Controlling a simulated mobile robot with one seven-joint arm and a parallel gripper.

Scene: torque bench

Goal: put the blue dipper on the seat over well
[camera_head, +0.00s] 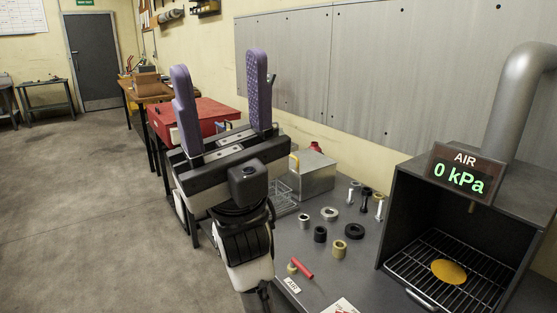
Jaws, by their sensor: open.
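My gripper (219,62) is raised over the left end of the bench, its two purple fingers pointing up and wide apart with nothing between them. I cannot make out a blue dipper in this view. I cannot identify a seat over a well either. My gripper and arm cover part of the bench's left end, so things behind them are hidden.
A grey bench (305,240) holds several rings and posts, including a black ring (354,231), a wire basket (283,196), a metal box (314,176) and a red tube (302,267). A dark chamber (393,220) with a wire rack stands right. Open floor lies left.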

